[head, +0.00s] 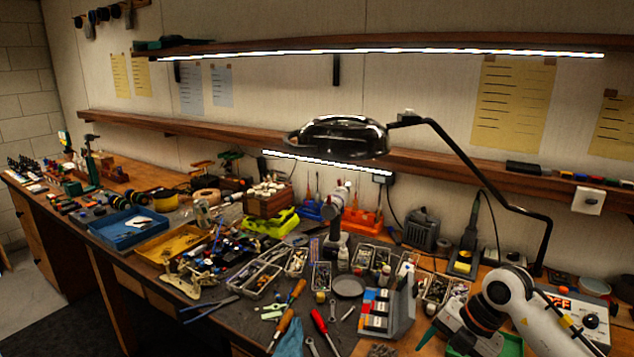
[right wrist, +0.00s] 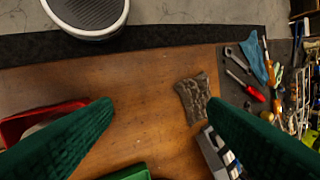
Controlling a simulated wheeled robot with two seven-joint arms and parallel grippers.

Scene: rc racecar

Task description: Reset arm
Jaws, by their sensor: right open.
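My right arm (head: 530,305) shows at the lower right of the head view, white with a dark wrist, over the right part of the workbench (right wrist: 150,80). A rough grey piece (right wrist: 193,97) lies on the wood close to the right fingertip. My left gripper and left arm are not in view.
A red bin (right wrist: 30,122) lies by the left finger. A red screwdriver (head: 319,322), a blue rag (head: 289,338) and a grey rack (head: 388,310) crowd the dark mat. A lamp (head: 345,137) hangs over the bench. The wood under the right gripper is mostly clear.

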